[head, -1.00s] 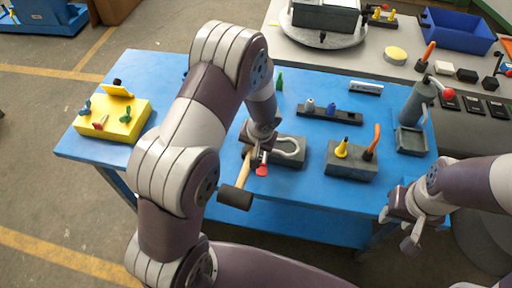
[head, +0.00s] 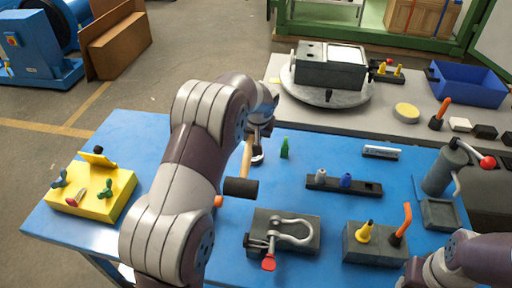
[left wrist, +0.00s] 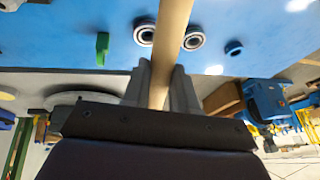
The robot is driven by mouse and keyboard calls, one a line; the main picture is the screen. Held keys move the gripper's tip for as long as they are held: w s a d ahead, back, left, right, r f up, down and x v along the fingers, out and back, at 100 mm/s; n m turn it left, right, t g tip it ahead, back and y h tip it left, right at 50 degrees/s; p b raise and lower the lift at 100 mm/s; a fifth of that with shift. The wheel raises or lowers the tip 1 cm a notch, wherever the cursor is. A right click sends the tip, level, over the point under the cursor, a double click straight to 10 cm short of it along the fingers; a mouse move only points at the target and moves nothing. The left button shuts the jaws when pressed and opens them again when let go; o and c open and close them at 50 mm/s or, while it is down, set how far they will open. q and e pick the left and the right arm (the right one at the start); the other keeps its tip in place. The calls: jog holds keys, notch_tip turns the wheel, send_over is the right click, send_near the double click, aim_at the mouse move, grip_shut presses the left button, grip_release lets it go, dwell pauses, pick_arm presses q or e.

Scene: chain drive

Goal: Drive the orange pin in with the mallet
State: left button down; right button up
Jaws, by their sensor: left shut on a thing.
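My left gripper (head: 260,128) is shut on the wooden handle of the mallet (head: 241,187), whose black head hangs toward the front. In the left wrist view the handle (left wrist: 170,35) runs up between the fingers (left wrist: 160,88); the head is out of frame. A small orange piece (head: 218,201) shows beside my left arm, mostly hidden; I cannot tell whether it is the orange pin. A dark block with a shackle (head: 292,231) and a red-ended part (head: 269,263) stands in front of the mallet. My right gripper (head: 425,272) is partly cut off at the bottom right.
A yellow block (head: 92,197) stands on the blue table at left. A green cone (head: 284,148), a dark rack (head: 345,186) and a dark block with yellow and orange-handled tools (head: 376,246) stand right of the mallet. Ring-shaped parts (left wrist: 194,39) lie beyond the gripper.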

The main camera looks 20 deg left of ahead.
aim_at(253, 142)
pick_arm(q)
jog(key=shift+w+a, duration=0.5)
jog(key=shift+s+r, duration=0.1)
jog(key=shift+r, duration=0.1)
jog(key=shift+s+d+r, duration=0.65)
jog(key=shift+s+d, duration=0.2)
jog(key=shift+d, duration=0.05)
jog(key=b+x, duration=0.1)
jog(key=x, duration=0.1)
jog(key=shift+w+a+f, duration=0.2)
jog(key=shift+a+f, duration=0.1)
jog(key=b, duration=0.1)
jog(key=f, duration=0.1)
jog(key=f+b, duration=0.1)
jog(key=shift+s+d+f+b, duration=0.25)
jog(key=shift+s+d+b, duration=0.05)
jog(key=shift+d+b, duration=0.05)
notch_tip(253, 142, down, 5)
jog(key=b, duration=0.3)
jog(key=shift+w+a+r+b, duration=0.1)
jog(key=shift+r+b, duration=0.05)
jog(key=shift+b, duration=0.2)
pick_arm(e)
notch_tip(253, 142, down, 7)
jog(key=shift+s, duration=0.2)
pick_arm(q)
jog(key=shift+a, duration=0.1)
pick_arm(e)
jog(key=shift+d+f, duration=0.1)
